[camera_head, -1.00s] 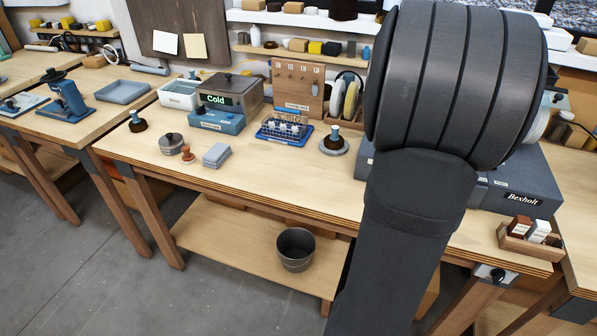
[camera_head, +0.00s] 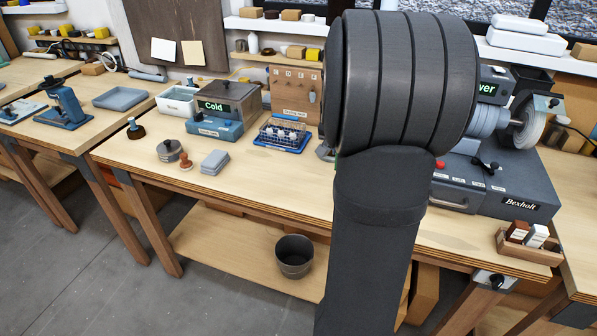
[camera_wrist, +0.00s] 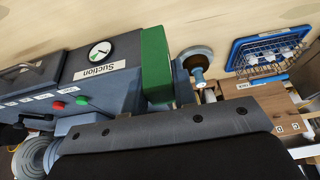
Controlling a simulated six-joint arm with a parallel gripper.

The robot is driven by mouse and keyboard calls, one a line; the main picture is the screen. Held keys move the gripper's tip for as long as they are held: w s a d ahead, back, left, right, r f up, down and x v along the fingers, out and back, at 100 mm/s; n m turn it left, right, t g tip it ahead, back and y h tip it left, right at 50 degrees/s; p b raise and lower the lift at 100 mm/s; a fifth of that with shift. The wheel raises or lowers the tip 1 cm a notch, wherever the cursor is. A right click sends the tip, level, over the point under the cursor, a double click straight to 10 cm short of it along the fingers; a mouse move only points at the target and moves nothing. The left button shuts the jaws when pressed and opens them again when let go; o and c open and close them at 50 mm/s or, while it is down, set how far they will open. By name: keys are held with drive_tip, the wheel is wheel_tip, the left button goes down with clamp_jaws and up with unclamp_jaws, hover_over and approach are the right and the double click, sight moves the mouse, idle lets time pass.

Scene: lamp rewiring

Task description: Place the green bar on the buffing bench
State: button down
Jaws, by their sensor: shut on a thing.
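The green bar (camera_wrist: 155,63) is a plain green block in the wrist view, held upright in the picture at my gripper (camera_wrist: 168,88). One grey-blue finger shows against its right side; the other finger is not clear. The buffing bench (camera_head: 520,200) is a dark grey machine marked "Bexholt" at the right of the head view, with a pale buffing wheel (camera_head: 528,130). In the wrist view the bench (camera_wrist: 120,85), with its "Suction" gauge, lies left of the bar. I cannot tell whether they touch. My arm hides most of the gripper in the head view.
A blue rack (camera_head: 283,136) and a grey box reading "Cold" (camera_head: 228,98) stand left of my arm. A tray of small blocks (camera_head: 528,247) sits at the front right.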

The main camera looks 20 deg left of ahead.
drive_tip(key=shift+w+a+f, duration=0.25)
drive_tip(key=shift+a+f, duration=1.3)
drive_tip(key=shift+f, duration=0.05)
drive_tip(key=shift+w+a+f, duration=0.25)
drive_tip(key=shift+a+f, duration=1.35)
drive_tip(key=shift+w+a+f, duration=0.25)
drive_tip(key=shift+a+f, duration=1.3)
drive_tip(key=shift+f, duration=0.05)
drive_tip(key=shift+f, duration=0.15)
drive_tip(key=c, duration=1.2)
unclamp_jaws()
drive_tip(key=shift+o, duration=0.2)
drive_tip(key=v, duration=1.2)
